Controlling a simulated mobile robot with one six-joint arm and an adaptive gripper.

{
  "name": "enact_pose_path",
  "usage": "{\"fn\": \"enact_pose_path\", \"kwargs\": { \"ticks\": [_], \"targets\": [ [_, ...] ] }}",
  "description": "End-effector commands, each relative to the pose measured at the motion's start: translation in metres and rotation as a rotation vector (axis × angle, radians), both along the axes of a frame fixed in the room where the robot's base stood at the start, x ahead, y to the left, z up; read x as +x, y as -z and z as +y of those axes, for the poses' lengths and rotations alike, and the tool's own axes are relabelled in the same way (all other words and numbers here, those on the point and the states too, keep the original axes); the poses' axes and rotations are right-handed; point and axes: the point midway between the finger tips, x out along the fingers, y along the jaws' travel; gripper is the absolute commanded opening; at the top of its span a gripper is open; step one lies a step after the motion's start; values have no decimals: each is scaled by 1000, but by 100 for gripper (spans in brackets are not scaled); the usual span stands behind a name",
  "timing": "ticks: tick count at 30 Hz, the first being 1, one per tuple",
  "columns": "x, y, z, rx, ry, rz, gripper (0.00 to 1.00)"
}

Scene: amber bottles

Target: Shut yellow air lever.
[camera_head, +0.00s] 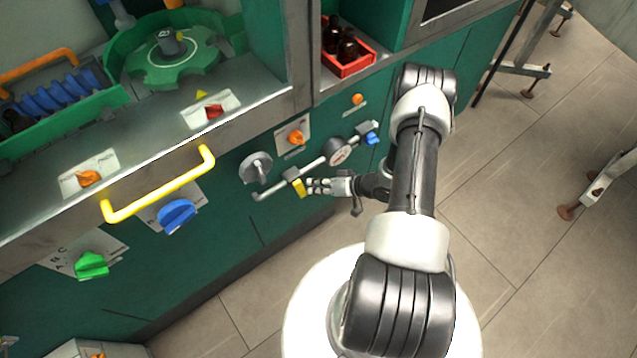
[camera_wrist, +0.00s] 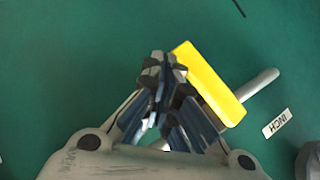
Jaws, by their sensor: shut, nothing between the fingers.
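The yellow air lever (camera_head: 299,187) sits on a grey pipe (camera_head: 272,190) low on the green machine front. In the wrist view the yellow lever (camera_wrist: 210,82) slants from upper left to lower right, across the pipe (camera_wrist: 262,84). My gripper (camera_head: 312,186) is at the lever's right side in the head view. In the wrist view my gripper (camera_wrist: 163,62) has its fingertips together, right beside the lever's upper left end. Nothing is between the fingers. I cannot tell whether the fingertips touch the lever.
A round gauge (camera_head: 338,151) and a blue valve handle (camera_head: 371,138) are farther along the pipe. A grey round knob (camera_head: 256,167) and an orange knob (camera_head: 296,137) are close above. A yellow bar handle (camera_head: 160,187) sticks out at left. An INCH label (camera_wrist: 277,123) is beside the pipe.

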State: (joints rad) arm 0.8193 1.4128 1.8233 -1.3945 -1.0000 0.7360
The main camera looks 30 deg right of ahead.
Motion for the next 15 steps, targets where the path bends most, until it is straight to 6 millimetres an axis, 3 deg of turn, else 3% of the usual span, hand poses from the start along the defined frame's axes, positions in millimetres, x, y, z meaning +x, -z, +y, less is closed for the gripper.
{"fn": "enact_pose_path", "kwargs": {
  "ticks": [15],
  "targets": [
    [-1,7,9,1,-1,0,0]
  ]
}}
